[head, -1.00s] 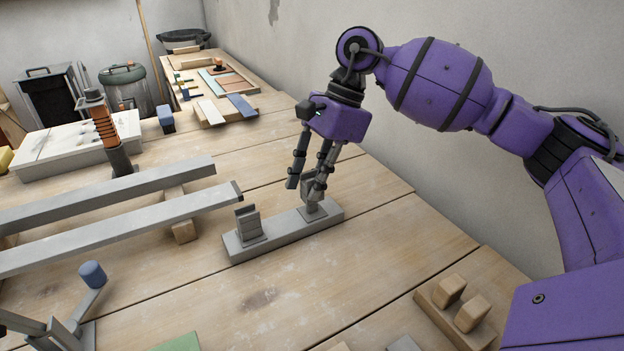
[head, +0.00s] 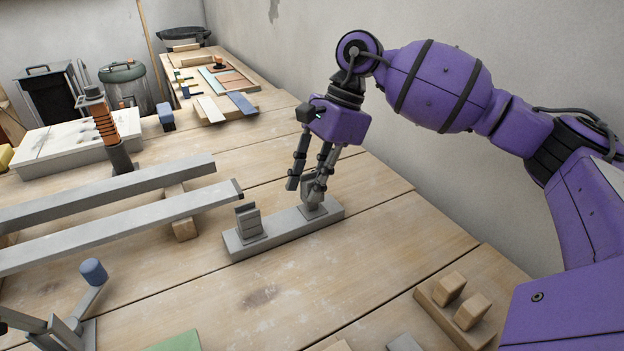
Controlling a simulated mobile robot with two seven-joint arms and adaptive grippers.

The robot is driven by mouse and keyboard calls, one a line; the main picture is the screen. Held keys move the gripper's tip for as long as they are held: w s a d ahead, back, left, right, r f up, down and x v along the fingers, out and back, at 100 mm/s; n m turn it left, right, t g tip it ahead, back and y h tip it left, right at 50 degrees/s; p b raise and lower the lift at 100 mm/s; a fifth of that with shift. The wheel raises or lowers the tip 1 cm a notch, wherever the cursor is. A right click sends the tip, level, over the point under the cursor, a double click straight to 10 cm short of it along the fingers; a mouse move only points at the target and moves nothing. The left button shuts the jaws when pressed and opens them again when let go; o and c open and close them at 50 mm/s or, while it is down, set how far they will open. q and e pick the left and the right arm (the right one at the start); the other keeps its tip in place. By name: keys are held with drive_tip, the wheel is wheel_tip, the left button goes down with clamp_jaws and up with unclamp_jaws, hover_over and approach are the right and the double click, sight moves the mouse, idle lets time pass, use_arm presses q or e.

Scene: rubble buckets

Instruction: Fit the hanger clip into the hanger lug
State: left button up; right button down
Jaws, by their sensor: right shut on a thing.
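My right gripper (head: 305,187) is over the right end of a grey bar on the bench, fingers pointing down. It is shut on a small grey piece, which looks like the hanger clip (head: 311,190) and is partly hidden by the fingers. Right below is a grey fitting (head: 313,210) on the bar, which looks like the hanger lug. The clip is at or just above it; I cannot tell whether it is seated. A grey slotted block (head: 248,222) stands at the bar's left end. My left gripper is out of view.
Two long grey rails (head: 120,232) lie to the left on a wooden block (head: 184,229). A blue-capped lever (head: 93,272) stands at lower left. A wooden holder with two pegs (head: 455,310) is at lower right.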

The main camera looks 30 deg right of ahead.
drive_tip(key=shift+f+b, duration=0.5)
drive_tip(key=shift+f, duration=0.6)
drive_tip(key=c, duration=1.4)
unclamp_jaws()
drive_tip(key=shift+c, duration=0.2)
drive_tip(key=v, duration=1.2)
drive_tip(key=shift+r, duration=0.1)
